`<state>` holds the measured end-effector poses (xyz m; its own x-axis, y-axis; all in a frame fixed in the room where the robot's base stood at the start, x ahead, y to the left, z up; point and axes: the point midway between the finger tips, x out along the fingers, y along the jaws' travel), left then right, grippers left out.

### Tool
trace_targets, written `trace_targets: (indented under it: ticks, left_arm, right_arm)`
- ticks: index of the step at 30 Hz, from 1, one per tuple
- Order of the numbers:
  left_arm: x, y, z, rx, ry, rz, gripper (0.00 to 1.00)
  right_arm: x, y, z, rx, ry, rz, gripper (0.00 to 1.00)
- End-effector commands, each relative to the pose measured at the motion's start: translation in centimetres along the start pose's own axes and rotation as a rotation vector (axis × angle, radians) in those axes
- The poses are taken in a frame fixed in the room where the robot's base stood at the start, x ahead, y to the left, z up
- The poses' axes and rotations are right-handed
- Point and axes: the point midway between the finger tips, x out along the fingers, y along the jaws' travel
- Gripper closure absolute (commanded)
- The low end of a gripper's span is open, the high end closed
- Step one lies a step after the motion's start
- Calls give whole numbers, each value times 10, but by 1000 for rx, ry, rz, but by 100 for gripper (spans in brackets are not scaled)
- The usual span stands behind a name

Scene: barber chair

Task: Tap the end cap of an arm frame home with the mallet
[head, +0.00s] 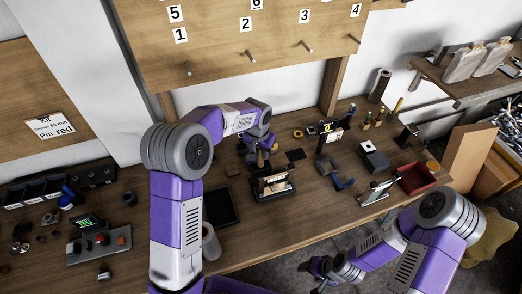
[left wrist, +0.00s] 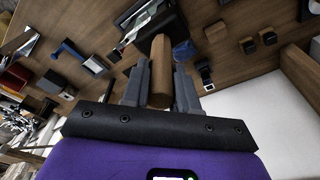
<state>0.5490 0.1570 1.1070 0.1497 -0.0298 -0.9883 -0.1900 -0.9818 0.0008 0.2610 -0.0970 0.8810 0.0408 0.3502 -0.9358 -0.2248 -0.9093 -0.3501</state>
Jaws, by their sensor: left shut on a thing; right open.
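My left gripper (head: 262,155) is over the back middle of the bench, below the pegboard. In the left wrist view the two grey fingers (left wrist: 160,78) are shut on a wooden bar-like piece, which looks like the mallet's handle (left wrist: 159,60). Its far end is hidden or too small to tell. A black stand with a pale part (head: 273,184), possibly the arm frame in its holder, is on the bench just in front of that gripper. I cannot make out the end cap. My right gripper (head: 335,270) is open and empty, low in front of the bench edge.
A dark flat tray (head: 221,206) and a white roll (head: 211,242) lie left of the stand. A red bin (head: 417,178), a grey box (head: 374,157) and blue brackets (head: 343,182) are to the right. A grey fixture (head: 99,246) is at left.

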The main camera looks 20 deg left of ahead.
Motion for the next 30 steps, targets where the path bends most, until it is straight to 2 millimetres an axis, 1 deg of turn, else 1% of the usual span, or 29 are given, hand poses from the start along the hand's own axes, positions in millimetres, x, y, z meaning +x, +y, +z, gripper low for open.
trace_targets:
  ticks: [11, 30]
  left_arm:
    - [1, 0, 0, 0, 2, 0, 100]
    - [20, 0, 3, 0, 1, 0, 100]
  right_arm:
    - [1, 0, 0, 0, 0, 0, 38]
    - [15, 6, -1, 0, 0, 0, 38]
